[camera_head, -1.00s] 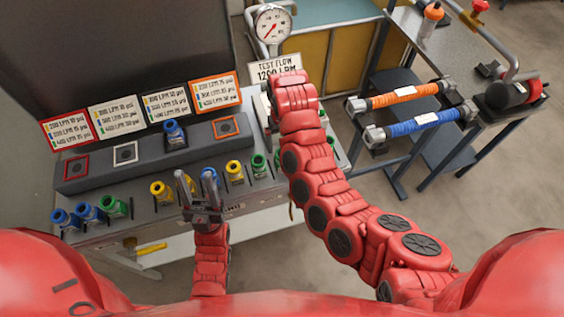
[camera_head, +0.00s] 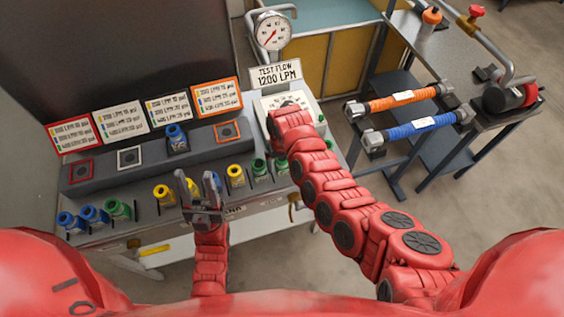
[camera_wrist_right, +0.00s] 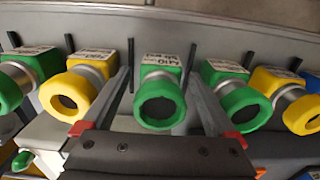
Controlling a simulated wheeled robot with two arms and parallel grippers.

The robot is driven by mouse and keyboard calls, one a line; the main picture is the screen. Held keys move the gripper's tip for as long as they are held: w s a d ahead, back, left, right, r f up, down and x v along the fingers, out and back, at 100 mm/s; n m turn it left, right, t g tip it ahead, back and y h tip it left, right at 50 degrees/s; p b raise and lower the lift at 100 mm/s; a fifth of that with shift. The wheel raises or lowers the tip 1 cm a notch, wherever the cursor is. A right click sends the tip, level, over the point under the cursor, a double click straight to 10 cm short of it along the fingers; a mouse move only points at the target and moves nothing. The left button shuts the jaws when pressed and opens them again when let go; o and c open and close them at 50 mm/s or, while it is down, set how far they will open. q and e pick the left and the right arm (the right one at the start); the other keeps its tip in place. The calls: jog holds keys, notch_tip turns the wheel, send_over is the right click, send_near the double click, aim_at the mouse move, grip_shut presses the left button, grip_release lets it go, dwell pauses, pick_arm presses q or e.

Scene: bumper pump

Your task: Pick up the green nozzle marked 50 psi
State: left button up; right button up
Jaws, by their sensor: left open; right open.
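Green nozzles stand in a front row on the bench, one at the left (camera_head: 118,209) and others right of the middle (camera_head: 260,170). In the right wrist view a green nozzle (camera_wrist_right: 160,98) is centred between the fingers of my open right gripper (camera_wrist_right: 160,82), with a finger on each side and no clear contact. Other green nozzles show to its right (camera_wrist_right: 236,92) and far left (camera_wrist_right: 28,80). Their labels are too small to read surely. In the head view my right gripper is hidden by its arm. My left gripper (camera_head: 201,186) is open and empty over the row's middle.
Yellow nozzles (camera_wrist_right: 92,84) (camera_wrist_right: 285,98) and thin dark dividers stand close by in the row. A blue nozzle (camera_head: 177,138) sits on the raised grey block (camera_head: 100,172) behind. A gauge (camera_head: 271,32) and TEST FLOW 1200 LPM sign (camera_head: 276,75) stand at the back.

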jog(key=shift+f, duration=0.15)
grip_shut()
dwell(0.4)
